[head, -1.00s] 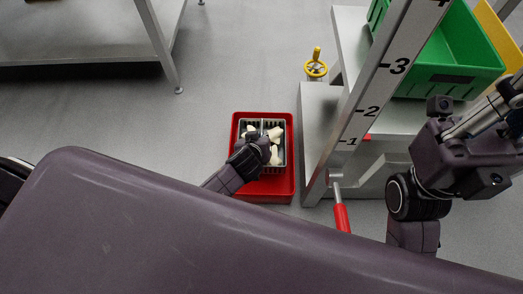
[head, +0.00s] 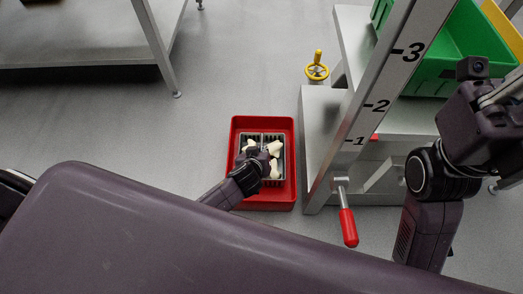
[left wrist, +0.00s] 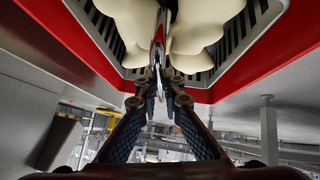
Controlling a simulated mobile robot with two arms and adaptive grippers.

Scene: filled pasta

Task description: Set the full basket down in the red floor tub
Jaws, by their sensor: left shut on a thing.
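The basket (head: 262,137) is a grey slotted box with a middle divider and several pale filled pasta pieces (head: 274,148) in it. In the head view it lies within the outline of the red floor tub (head: 264,123); whether it touches the tub's bottom I cannot tell. My left gripper (head: 262,160) reaches over the basket's middle and is shut on it. In the left wrist view my fingers (left wrist: 160,75) close on a thin upright part, with slotted walls, pale pasta and the tub's red sides (left wrist: 70,40) around. My right gripper is largely cut off at the right edge.
A metal stand with a numbered column (head: 375,105) and a red-handled lever (head: 347,225) stands close right of the tub. The floor left of the tub is clear up to a metal table (head: 90,50).

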